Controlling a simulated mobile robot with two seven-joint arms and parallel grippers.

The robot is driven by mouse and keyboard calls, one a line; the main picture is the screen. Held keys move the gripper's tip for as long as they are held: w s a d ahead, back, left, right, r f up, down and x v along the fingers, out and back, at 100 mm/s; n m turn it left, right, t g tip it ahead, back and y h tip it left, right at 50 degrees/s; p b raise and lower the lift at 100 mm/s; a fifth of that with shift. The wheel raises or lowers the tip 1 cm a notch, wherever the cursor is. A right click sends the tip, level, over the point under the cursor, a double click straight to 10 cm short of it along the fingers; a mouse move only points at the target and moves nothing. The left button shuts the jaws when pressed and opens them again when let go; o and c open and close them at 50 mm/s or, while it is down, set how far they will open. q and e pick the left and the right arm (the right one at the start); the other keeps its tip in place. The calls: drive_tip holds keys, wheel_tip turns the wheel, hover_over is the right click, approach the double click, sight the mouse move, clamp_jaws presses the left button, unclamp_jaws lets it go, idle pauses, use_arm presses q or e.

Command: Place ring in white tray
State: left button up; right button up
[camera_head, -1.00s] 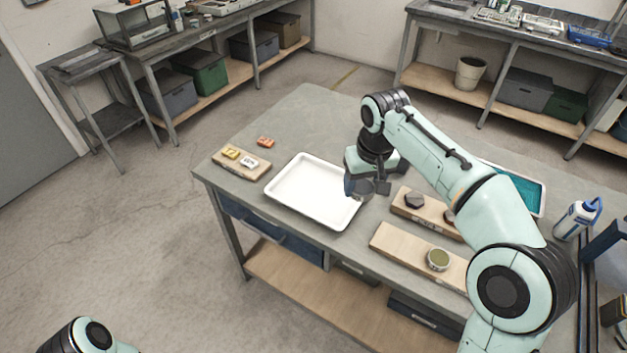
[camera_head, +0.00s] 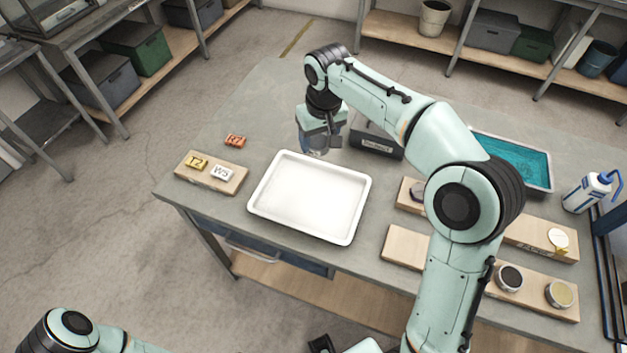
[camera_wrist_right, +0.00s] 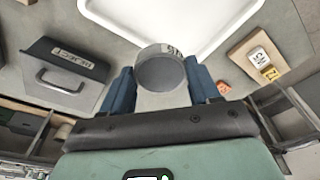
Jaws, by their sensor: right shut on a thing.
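The white tray (camera_head: 310,197) lies flat on the grey bench and is empty. My right gripper (camera_head: 316,143) hangs just behind the tray's far rim, above the bench. In the wrist view its blue fingers (camera_wrist_right: 160,88) are shut on a short grey cylindrical piece (camera_wrist_right: 160,70), seemingly the ring, with dark marking on its side that I cannot read. The fingers partly hide this piece in the head view.
A wooden block with yellow T2 and white W5 tags (camera_head: 211,181) stands left of the tray, an orange R7 tag (camera_head: 235,141) behind it. A dark labelled bin (camera_head: 376,143) is right of the gripper. Wooden boards with round pieces (camera_head: 558,293) and a teal tray (camera_head: 512,158) lie right.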

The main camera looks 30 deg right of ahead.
drive_tip(key=b, duration=0.1)
hover_over(317, 184)
drive_tip(key=f, duration=1)
drive_tip(key=shift+s+f, duration=0.15)
drive_tip(key=shift+s, duration=0.1)
drive_tip(key=shift+f+b, duration=0.45)
drive_tip(key=shift+f, duration=2.1)
use_arm(q)
drive_tip(key=f, duration=0.1)
drive_tip(key=s+f, duration=0.1)
drive_tip(key=shift+s+f, duration=0.1)
drive_tip(key=shift+f, duration=0.2)
use_arm(e)
drive_tip(key=shift+f, duration=0.15)
use_arm(q)
drive_tip(key=shift+f, duration=0.1)
use_arm(e)
drive_tip(key=o, duration=1.2)
